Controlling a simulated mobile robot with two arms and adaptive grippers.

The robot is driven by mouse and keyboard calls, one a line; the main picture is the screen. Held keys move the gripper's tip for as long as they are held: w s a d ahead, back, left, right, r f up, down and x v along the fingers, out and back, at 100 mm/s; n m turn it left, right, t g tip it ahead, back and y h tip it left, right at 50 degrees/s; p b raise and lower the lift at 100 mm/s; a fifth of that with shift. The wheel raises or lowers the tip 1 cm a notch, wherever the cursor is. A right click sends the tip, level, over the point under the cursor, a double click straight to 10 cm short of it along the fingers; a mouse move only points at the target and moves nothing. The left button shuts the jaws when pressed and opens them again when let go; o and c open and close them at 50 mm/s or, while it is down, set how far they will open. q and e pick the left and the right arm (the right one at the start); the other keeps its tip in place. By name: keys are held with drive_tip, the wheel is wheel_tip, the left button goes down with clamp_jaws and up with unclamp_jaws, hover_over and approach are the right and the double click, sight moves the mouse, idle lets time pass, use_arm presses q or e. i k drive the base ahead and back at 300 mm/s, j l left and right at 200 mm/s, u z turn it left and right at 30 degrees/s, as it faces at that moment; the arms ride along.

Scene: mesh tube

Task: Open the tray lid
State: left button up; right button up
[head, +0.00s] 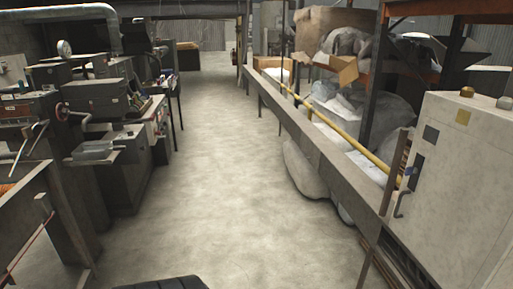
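I cannot make out a tray with a lid in the head view. Neither of my grippers shows in this view. A cream cabinet (455,185) with a dark handle stands at the right edge. Grey machines (100,100) with levers and small ledges stand along the left side. I cannot tell whether any of these parts is the tray or its lid.
A bare concrete floor aisle (205,165) runs clear to the far end. A long barrier (310,135) with a yellow pipe (340,130) lines the right. A pale sack (303,170) bulges out under it. A bench (30,215) stands at the near left.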

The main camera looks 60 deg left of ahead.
sight(309, 149)
drive_tip(key=u, duration=1.65)
drive_tip(key=i+j, duration=0.1)
drive_tip(key=i, duration=0.2)
